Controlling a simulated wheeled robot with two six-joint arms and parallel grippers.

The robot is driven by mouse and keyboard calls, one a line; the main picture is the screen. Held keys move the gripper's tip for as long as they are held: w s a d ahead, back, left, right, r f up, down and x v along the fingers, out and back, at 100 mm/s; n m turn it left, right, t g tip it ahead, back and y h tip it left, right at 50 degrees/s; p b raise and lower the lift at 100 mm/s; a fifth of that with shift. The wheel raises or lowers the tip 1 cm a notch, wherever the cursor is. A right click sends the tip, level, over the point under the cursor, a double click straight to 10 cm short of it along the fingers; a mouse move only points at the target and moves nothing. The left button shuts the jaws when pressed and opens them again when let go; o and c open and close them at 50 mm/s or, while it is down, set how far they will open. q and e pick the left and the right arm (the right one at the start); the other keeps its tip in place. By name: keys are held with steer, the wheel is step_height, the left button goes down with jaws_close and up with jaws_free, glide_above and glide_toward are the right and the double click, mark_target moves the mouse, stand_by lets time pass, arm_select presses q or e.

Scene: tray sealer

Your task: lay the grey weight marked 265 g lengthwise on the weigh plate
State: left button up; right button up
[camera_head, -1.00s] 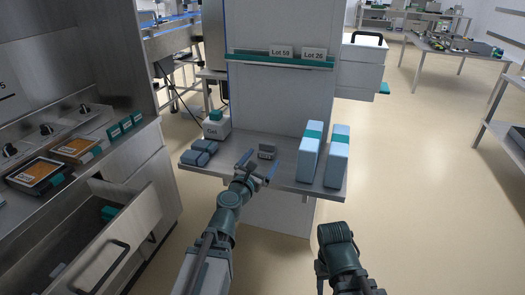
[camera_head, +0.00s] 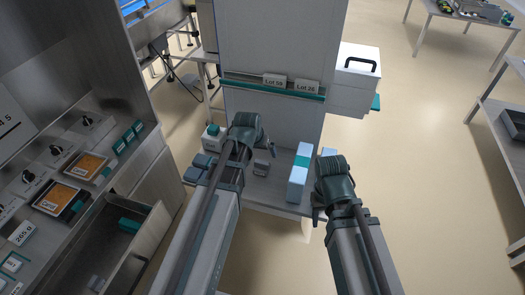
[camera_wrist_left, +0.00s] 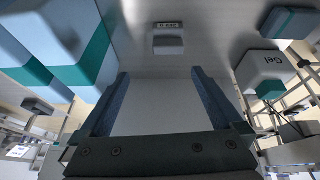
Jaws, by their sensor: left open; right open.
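A pale grey block marked 265 (camera_head: 22,233) lies on the left counter in the head view, far from both grippers. I cannot pick out the weigh plate with certainty. My left gripper (camera_head: 272,150) is over the middle shelf, mostly hidden by its own wrist. In the left wrist view its two fingers (camera_wrist_left: 158,80) are apart with nothing between them. A small grey labelled thing (camera_head: 261,168) stands on the shelf near it and shows beyond the fingers in the wrist view (camera_wrist_left: 168,45). My right gripper (camera_head: 319,208) is open beside the shelf's right side; its fingers are hardly visible.
Blue-and-teal cartons (camera_head: 299,174) stand at the shelf's right. Blue packs (camera_head: 197,168) lie at its left near a Gel container (camera_head: 212,137).

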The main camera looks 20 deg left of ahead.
mark_target(261, 163)
arm_select(q)
steer(key=shift+m, duration=0.3)
steer(key=b+x, duration=0.5)
steer(key=a+b+x, duration=0.1)
steer(key=b+x, duration=0.2)
steer(key=shift+f, duration=0.15)
arm_select(e)
step_height(261, 163, down, 7)
steer(key=shift+w, duration=0.15)
steer(key=shift+f, duration=0.15)
arm_select(q)
steer(key=b+x, duration=0.4)
steer(key=shift+s+a+f, duration=0.25)
steer(key=shift+a+f, duration=0.05)
steer(key=shift+f, duration=0.1)
steer(key=shift+w+f+b, duration=0.2)
steer(key=shift+f+b, duration=0.15)
steer(key=shift+b, duration=0.15)
steer(key=shift+r, duration=0.1)
arm_select(e)
step_height(261, 163, down, 5)
steer(key=shift+r, duration=0.1)
arm_select(q)
jaws_close()
